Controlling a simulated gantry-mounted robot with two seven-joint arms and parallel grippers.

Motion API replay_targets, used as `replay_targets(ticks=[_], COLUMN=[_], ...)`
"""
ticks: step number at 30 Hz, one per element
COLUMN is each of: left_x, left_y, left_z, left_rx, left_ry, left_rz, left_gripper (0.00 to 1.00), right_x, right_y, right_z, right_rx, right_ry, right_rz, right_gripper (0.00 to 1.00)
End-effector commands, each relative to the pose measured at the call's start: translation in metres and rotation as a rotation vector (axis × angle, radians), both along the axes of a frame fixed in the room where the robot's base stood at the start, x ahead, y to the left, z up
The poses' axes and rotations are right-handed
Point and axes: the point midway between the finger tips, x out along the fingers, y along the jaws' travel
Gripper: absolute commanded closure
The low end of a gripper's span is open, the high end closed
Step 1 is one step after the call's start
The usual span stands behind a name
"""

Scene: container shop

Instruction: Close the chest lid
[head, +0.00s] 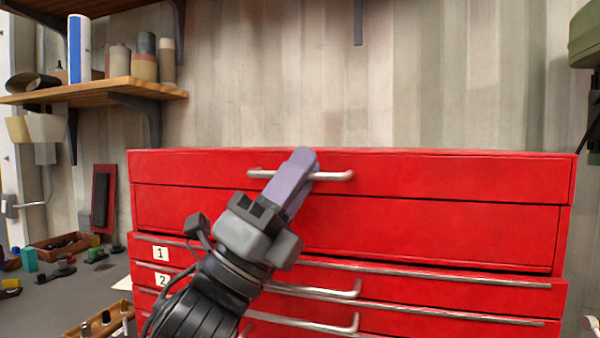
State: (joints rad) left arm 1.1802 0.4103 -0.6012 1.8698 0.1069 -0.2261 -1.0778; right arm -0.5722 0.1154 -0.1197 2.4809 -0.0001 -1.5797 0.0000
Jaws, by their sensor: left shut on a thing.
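The red tool chest (430,235) fills the middle and right of the head view. Its lid (450,178) forms the top front panel and sits flush above the panel below, with no gap that I can see. A silver bar handle (335,176) is fixed to the lid's front. My left gripper (297,172) reaches up from below, and its purple fingers are shut on the lid handle near its middle. The fingers hide part of the handle. The inside of the chest is not visible. My right gripper is not in view.
Drawers (400,285) with long silver handles lie below the lid, labelled 1 and 2. A wooden shelf (95,92) with cylindrical containers hangs at the left. A workbench (70,290) with small items and trays stands at lower left. A green object (585,35) is at upper right.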

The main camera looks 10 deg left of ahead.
Motion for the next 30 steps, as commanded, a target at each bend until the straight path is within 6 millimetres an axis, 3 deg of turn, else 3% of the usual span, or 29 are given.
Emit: replay_targets(ticks=[4, 5, 6, 20, 30], left_x=[0.005, 0.005, 0.005, 0.004, -0.017], left_y=[-0.003, -0.003, -0.003, 0.0, 0.021], left_z=[-0.009, -0.009, -0.009, -0.009, -0.043], left_rx=[0.011, 0.011, 0.011, 0.008, 0.009], left_ry=[0.016, 0.017, 0.017, 0.015, 0.016], left_rz=[0.002, 0.002, 0.002, 0.003, 0.003], left_gripper=[1.0, 0.82, 0.79, 0.79, 0.79], right_x=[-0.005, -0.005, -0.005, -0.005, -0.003], right_y=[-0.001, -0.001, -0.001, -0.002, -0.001], right_z=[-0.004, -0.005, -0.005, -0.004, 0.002], right_rx=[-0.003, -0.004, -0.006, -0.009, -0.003], right_ry=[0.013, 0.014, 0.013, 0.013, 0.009], right_rz=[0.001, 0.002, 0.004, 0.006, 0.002], right_gripper=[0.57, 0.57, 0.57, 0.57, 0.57])
